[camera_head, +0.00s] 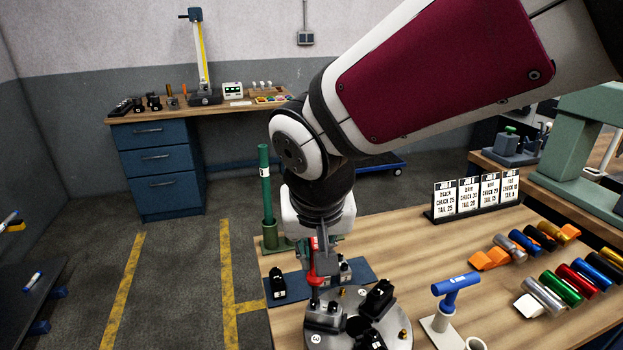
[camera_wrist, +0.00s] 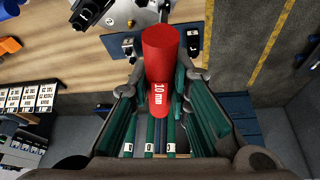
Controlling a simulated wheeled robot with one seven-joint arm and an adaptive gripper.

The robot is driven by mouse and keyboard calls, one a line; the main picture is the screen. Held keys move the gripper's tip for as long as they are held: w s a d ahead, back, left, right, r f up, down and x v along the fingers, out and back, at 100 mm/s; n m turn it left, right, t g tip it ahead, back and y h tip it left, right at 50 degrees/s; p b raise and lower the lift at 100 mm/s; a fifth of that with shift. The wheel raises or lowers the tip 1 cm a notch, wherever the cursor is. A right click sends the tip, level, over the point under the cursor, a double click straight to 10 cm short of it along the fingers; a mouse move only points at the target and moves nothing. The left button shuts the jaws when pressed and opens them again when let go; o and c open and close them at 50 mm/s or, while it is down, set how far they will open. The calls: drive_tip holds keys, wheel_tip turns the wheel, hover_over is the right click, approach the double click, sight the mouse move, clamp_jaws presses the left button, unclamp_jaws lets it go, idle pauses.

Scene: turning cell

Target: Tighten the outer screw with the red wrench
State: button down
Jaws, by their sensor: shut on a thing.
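The red wrench (camera_head: 314,271) is held upright in my gripper (camera_head: 321,245), above the left part of the round metal fixture (camera_head: 352,341). In the wrist view, my gripper (camera_wrist: 163,96) is shut around the wrench's red handle (camera_wrist: 162,62), which is labelled 10 mm. The fixture carries several black clamp blocks (camera_head: 378,300) and small brass-coloured screws (camera_head: 403,333). The wrench's lower end comes down beside the left black block (camera_head: 323,317). I cannot tell whether it touches a screw, and the outer screw is not clearly seen.
A blue T-handled tool (camera_head: 456,284) stands in a white holder at the right. A tall green tool (camera_head: 265,185) stands behind on the left. A dark blue mat (camera_head: 361,271) lies behind the fixture. Coloured cylinders (camera_head: 559,288) and number cards (camera_head: 475,196) occupy the table's right.

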drive_tip(key=shift+f+m+h+b, duration=0.1)
drive_tip(key=shift+m+h+b, duration=0.4)
drive_tip(key=shift+m+b, duration=0.7)
drive_tip(key=shift+f+m+h+b, duration=0.1)
drive_tip(key=shift+m+h+b, duration=0.4)
drive_tip(key=shift+m+b, duration=0.65)
drive_tip(key=shift+m+g, duration=0.3)
drive_tip(key=shift+m, duration=0.45)
drive_tip(key=shift+a+r+m+g+h+b, duration=0.1)
drive_tip(key=shift+m+g+h+b, duration=0.2)
drive_tip(key=shift+m+h+b, duration=0.55)
drive_tip(key=shift+m+y, duration=0.35)
drive_tip(key=shift+m, duration=0.1)
drive_tip(key=shift+m, duration=0.6)
drive_tip(key=shift+m+g+b, duration=0.35)
drive_tip(key=shift+m+g, duration=0.05)
drive_tip(key=shift+m, duration=0.2)
drive_tip(key=shift+h, duration=0.4)
drive_tip(key=shift+m+g, duration=0.5)
drive_tip(key=shift+m, duration=0.9)
